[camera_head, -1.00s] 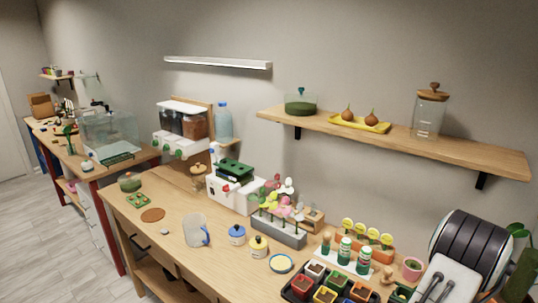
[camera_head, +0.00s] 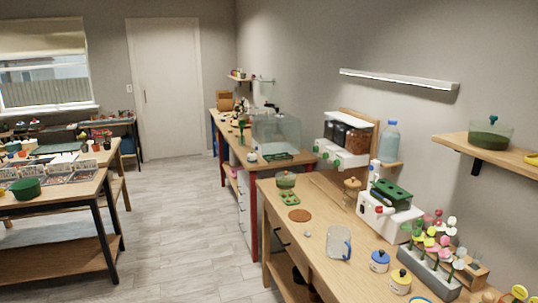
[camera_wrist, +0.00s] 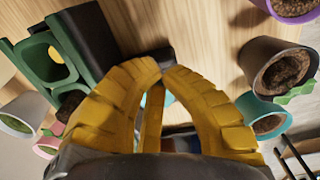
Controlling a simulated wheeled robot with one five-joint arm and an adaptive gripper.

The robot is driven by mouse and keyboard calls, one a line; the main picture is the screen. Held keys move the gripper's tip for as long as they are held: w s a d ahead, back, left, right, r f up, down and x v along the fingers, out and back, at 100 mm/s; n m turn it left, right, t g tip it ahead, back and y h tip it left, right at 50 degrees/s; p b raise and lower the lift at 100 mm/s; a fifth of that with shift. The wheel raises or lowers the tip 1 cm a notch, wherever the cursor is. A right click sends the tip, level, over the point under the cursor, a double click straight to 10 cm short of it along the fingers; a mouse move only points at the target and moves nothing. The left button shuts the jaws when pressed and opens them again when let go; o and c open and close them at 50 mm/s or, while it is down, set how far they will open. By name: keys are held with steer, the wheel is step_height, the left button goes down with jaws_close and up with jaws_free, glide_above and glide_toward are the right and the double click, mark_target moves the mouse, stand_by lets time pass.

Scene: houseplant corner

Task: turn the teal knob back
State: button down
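A white dispenser (camera_head: 342,150) with dark and brown bins stands against the wall in the head view. Small green or teal round knobs (camera_head: 326,155) show on its front; their exact colour and turn are too small to tell. A teal lid knob (camera_head: 494,119) tops the green bowl on the shelf; I cannot tell which knob is the task's. My gripper (camera_wrist: 164,68) shows only in the wrist view. Its yellow fingers meet at the tips, with no object between them. A small teal patch shows through the gap behind the tips; I cannot identify it.
The wrist view shows a brown-soil pot (camera_wrist: 276,66), a teal pot (camera_wrist: 264,118) and a green holder (camera_wrist: 42,66) around my gripper. In the head view, a wooden bench (camera_head: 318,232) carries a glass mug (camera_head: 339,243) and planter (camera_head: 430,272). The grey floor (camera_head: 185,215) is clear.

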steer(key=shift+w+a+f, duration=0.15)
steer(key=shift+w+f, duration=0.15)
steer(key=shift+w, duration=0.1)
stand_by(0.5)
steer(key=shift+d+r, duration=0.1)
steer(key=shift+d, duration=0.35)
steer(key=shift+w+d+b, duration=0.3)
steer(key=shift+d, duration=0.3)
steer(key=shift+w+d+r, duration=0.1)
steer(key=shift+d, duration=0.1)
steer(key=shift+s+d, duration=0.25)
steer(key=shift+s, duration=0.05)
stand_by(0.7)
steer(key=shift+r, duration=0.15)
steer(key=shift+d+r+p, duration=0.15)
steer(key=shift+r+p, duration=0.35)
steer(key=shift+r, duration=0.05)
steer(key=shift+r+p, duration=1.45)
steer(key=shift+r, duration=0.9)
